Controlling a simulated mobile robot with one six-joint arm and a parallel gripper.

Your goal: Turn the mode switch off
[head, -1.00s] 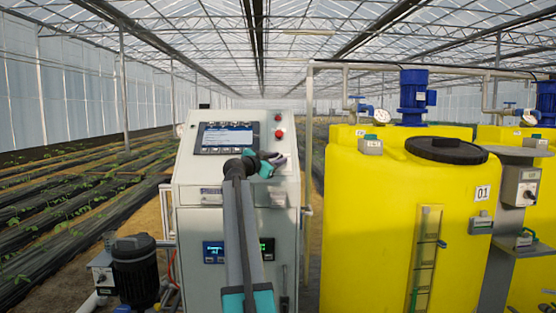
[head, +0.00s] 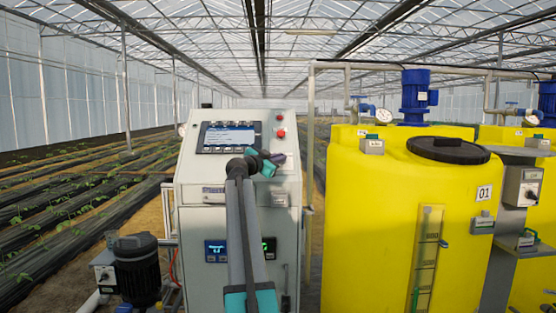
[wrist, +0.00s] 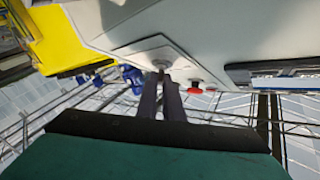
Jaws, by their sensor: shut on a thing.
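The mode switch is a small grey round knob (wrist: 154,66) on a square pale plate in the wrist view, on the sloping face of the control cabinet (head: 189,190). My gripper (wrist: 161,82) has its two dark fingers close together at the knob, shut on it. In the head view my gripper (head: 279,159) is at the right part of the cabinet's sloped panel, below the red buttons. My fingers and wrist hide the switch there, so I cannot read its position.
A red button (wrist: 195,88) is close beside the fingers in the wrist view. The display screen (head: 229,137) is left of my gripper in the head view. A yellow tank (head: 375,210) stands right of the cabinet. A dark pump (head: 136,268) stands at lower left.

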